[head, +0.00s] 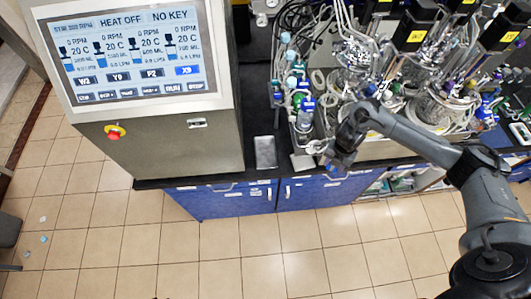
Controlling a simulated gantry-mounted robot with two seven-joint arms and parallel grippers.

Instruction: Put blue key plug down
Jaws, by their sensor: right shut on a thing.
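My right arm reaches in from the right, and its gripper (331,160) is over the front edge of the bench. It is shut on a small blue thing that fits the blue key plug (329,166). The plug is tiny here and partly hidden by the fingers, so its tilt is unclear. I cannot tell whether it touches the bench. My left gripper is not in view.
The control cabinet (187,152) stands at left; its screen (135,50) reads "NO KEY". A red stop button (114,133) and a small slot plate (197,123) are below. A grey tray (265,152) lies on the dark bench. Bottles and glass vessels (440,105) crowd the right.

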